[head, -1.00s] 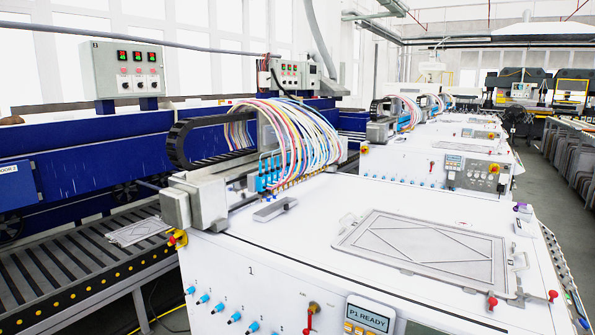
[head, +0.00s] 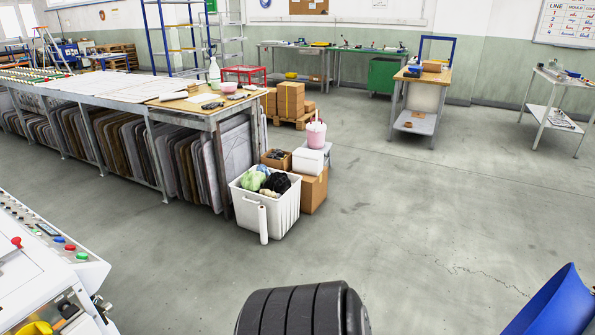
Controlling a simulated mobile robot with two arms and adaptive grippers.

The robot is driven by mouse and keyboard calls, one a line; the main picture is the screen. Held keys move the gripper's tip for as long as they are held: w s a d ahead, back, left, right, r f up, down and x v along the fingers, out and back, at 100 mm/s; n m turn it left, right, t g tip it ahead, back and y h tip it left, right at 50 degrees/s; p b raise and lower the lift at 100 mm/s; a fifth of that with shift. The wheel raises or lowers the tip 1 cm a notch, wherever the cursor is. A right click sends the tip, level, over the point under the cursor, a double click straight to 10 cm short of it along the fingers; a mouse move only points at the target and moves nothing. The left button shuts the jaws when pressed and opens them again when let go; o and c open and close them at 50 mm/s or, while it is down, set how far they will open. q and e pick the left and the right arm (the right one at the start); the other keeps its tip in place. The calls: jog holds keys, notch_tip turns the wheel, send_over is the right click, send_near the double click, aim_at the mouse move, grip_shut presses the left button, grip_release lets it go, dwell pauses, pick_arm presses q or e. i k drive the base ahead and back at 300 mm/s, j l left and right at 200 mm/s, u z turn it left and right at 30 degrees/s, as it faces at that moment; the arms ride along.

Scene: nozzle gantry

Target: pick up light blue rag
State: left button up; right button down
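A white bin (head: 266,207) stands on the floor at the end of the long worktable. Crumpled cloths (head: 265,181) lie in it, with green, black and yellowish ones showing; any cloth deeper in the bin is hidden by its walls. Neither of my grippers is in view.
A white roll (head: 263,224) stands against the bin, and cardboard boxes (head: 314,191) are beside it. The long worktable (head: 215,113) holds bottles and bowls. A control panel (head: 45,240) is at left. A black ribbed object (head: 300,310) is close in front. Open floor lies right.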

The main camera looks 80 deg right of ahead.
aim_at(262, 167)
jog(key=z, duration=2.5)
jog(key=i+j+z, duration=0.1)
jog(key=i, duration=0.4)
jog(key=i+j, duration=0.2)
jog(key=i, duration=0.35)
jog(key=i+j+z, duration=0.15)
jog(key=i, duration=0.35)
jog(key=i+u, duration=0.25)
jog(key=i, duration=0.25)
jog(key=i+l+u, duration=0.1)
jog(key=i+u, duration=0.15)
jog(key=i, duration=0.25)
jog(key=i+j+u, duration=0.1)
jog(key=i+u, duration=0.3)
jog(key=i, duration=0.6)
